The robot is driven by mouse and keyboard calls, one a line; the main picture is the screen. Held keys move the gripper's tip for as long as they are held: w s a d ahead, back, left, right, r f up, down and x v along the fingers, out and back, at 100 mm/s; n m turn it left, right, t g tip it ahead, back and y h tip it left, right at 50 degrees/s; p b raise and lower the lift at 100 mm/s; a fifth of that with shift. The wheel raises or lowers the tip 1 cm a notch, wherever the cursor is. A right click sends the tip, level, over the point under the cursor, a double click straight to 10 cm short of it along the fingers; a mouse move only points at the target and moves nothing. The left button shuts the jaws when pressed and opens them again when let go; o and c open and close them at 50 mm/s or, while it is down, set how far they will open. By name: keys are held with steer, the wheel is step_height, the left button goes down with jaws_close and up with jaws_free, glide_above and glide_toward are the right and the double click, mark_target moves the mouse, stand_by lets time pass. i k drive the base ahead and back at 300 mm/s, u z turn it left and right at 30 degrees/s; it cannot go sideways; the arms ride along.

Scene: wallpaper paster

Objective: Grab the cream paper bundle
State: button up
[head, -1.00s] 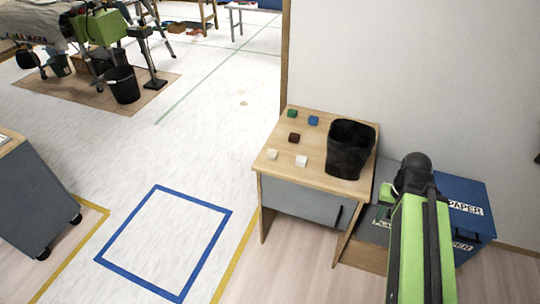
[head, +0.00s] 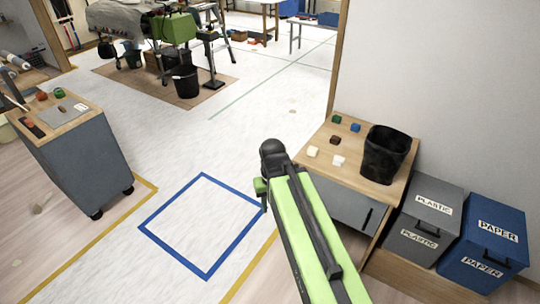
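A small cream block (head: 312,151), which looks like the cream paper bundle, lies on the wooden top of a small cabinet (head: 348,178) on the right in the head view. A similar, whiter block (head: 338,160) lies just right of it. My green and black arm reaches up from the bottom edge, with its black joint left of the cabinet. A short green part shows below that joint. My gripper itself does not show, so its fingers and anything in them are hidden. The cream block stands clear of the visible arm.
Green (head: 336,118), blue (head: 355,127) and dark brown (head: 335,140) blocks and a black bin (head: 387,154) share the cabinet top. Grey plastic (head: 428,215) and blue paper (head: 487,240) bins stand right. A grey cart (head: 85,165) stands left; the blue floor square (head: 160,240) is empty.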

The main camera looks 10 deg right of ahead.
mark_target(312, 151)
steer(key=u, duration=0.9)
steer(key=k, duration=0.2)
steer(key=u, duration=1.15)
steer(key=k, duration=1.15)
steer(key=z, duration=1.8)
steer(key=i, duration=1.05)
steer(key=u, duration=0.65)
steer(key=i, duration=0.85)
steer(key=u, duration=0.55)
